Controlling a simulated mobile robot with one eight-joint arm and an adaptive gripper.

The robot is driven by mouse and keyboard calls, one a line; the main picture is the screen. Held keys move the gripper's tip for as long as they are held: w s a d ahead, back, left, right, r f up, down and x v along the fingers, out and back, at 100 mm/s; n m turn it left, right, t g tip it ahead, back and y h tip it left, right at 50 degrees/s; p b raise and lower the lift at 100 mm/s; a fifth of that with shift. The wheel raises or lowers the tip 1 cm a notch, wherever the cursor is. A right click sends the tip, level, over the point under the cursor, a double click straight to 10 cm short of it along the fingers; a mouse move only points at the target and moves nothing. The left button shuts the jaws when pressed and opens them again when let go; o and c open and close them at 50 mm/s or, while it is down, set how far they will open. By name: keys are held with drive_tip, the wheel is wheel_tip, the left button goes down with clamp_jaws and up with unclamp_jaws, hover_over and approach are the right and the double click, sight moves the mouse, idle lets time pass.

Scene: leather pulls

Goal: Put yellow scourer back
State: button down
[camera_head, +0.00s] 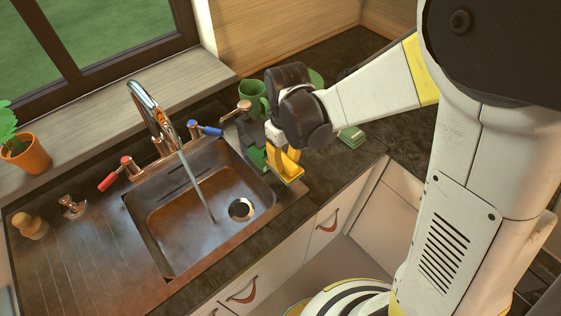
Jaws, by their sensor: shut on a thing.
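My gripper (277,153) is at the right edge of the sink, pointing down. It is shut on a yellow piece (289,169), which I take to be the yellow scourer. The fingers and the arm above hide part of it, and its outline is hard to separate from the fingers. A dark holder with a copper pump top (243,106) stands just left of the gripper at the sink's back right corner. A green piece (256,158) shows beside the gripper on its left. I cannot tell whether the yellow piece touches the holder.
The sink (160,235) lies left of the gripper, with water running from its tap (150,105). Red (113,177) and blue (205,129) tap handles flank it. A green mug (252,91) stands behind. A small green block (351,137) lies on the dark counter at right.

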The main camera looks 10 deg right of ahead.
drive_tip(key=f, duration=0.2)
drive_tip(key=w+b, duration=0.1)
drive_tip(key=shift+a+f, duration=0.3)
drive_tip(key=shift+f, duration=0.1)
wheel_tip(320, 180, down, 4)
drive_tip(key=shift+w+a+b, duration=0.1)
drive_tip(key=shift+w+b, duration=0.05)
drive_tip(key=shift+b, duration=0.7)
drive_tip(key=shift+r, duration=0.15)
drive_tip(key=c, duration=1.2)
unclamp_jaws()
